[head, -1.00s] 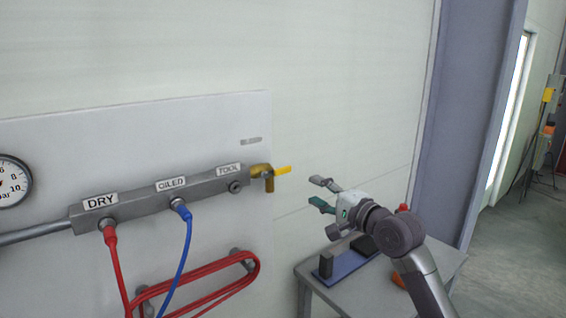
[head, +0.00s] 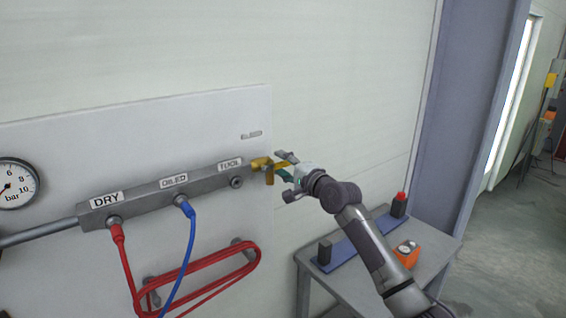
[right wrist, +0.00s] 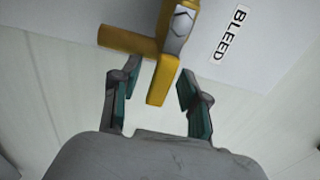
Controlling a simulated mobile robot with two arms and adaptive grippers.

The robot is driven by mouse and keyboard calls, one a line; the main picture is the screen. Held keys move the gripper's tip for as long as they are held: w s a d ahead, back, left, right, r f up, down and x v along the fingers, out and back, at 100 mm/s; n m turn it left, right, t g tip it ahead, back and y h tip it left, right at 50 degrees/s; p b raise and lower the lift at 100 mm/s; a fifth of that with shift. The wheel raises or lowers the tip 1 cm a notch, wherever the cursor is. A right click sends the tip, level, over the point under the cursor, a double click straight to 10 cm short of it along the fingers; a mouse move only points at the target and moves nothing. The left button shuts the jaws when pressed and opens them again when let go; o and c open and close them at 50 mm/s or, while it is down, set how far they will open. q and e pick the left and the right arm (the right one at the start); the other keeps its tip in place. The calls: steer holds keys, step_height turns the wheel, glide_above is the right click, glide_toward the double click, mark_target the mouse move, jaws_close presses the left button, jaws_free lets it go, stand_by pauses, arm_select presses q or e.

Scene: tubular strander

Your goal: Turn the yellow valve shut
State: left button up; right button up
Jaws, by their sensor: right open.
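The yellow valve (head: 262,163) sits at the right end of the grey manifold (head: 160,190) on the wall panel. Its yellow lever points right, toward my right gripper (head: 281,166). In the right wrist view the valve (right wrist: 180,25) shows at the top, and its lever (right wrist: 162,80) reaches in between the two fingertips of the right gripper (right wrist: 158,92). The fingers are open on either side of the lever, with gaps, and do not appear to touch it. In the head view the gripper partly hides the lever. My left gripper is not in view.
A BLEED label (right wrist: 230,33) is beside the valve. Red (head: 123,250) and blue (head: 190,235) hoses hang from the manifold. A pressure gauge (head: 15,185) is at far left. A small table (head: 430,262) with an orange device (head: 406,252) stands below my right arm.

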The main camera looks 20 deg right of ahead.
jaws_close()
stand_by(0.4)
